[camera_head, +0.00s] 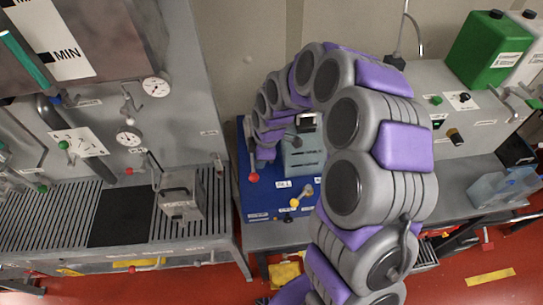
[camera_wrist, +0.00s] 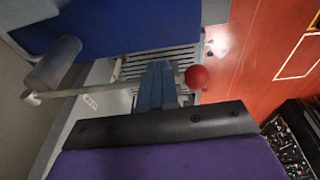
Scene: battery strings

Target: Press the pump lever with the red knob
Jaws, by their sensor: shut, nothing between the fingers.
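The pump lever's red knob (camera_head: 253,177) hangs at the left edge of the blue panel in the head view, at the lower end of a thin rod. In the wrist view the red knob (camera_wrist: 197,77) sits just right of my gripper (camera_wrist: 158,70). The pale lever rod (camera_wrist: 88,91) runs from a grey cylindrical pivot (camera_wrist: 55,62) on the left toward the knob. My blue-grey fingers are shut and empty and cross in front of the rod near the knob. I cannot tell whether they touch it. In the head view my fingers are not clearly visible.
The blue panel (camera_head: 257,203) carries a yellow knob (camera_head: 294,202) and a grey box (camera_head: 302,160). A slatted metal bench (camera_head: 40,215) with gauges stands at left. Another bench with a green canister (camera_head: 487,50) is at right. The floor is red.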

